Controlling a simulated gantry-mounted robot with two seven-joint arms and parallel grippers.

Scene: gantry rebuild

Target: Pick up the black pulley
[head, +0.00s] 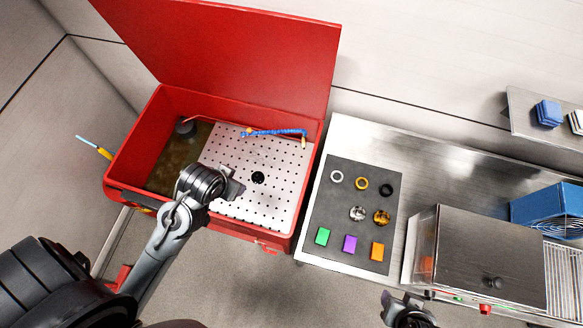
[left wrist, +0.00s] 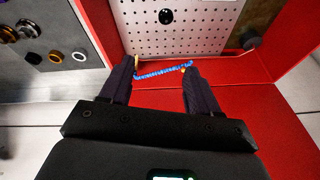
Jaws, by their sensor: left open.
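A small round black part, which looks like the black pulley (head: 258,178), lies on the perforated plate (head: 285,160) inside the red wash basin. It also shows in the left wrist view (left wrist: 166,17), beyond the fingertips near the top edge. My left gripper (head: 236,187) is over the basin, just left of the black pulley in the head view, apart from it. In the left wrist view its two dark fingers (left wrist: 160,68) are spread with nothing between them. My right gripper (head: 408,312) is at the bottom edge, partly cut off, and its jaws are unclear.
The red basin (head: 213,223) has a raised lid (head: 240,50), and a blue hose (head: 272,133) lies at its back. A dark mat (head: 333,205) on the steel table holds rings, metallic parts and coloured blocks. A metal-covered machine (head: 485,255) stands right of it.

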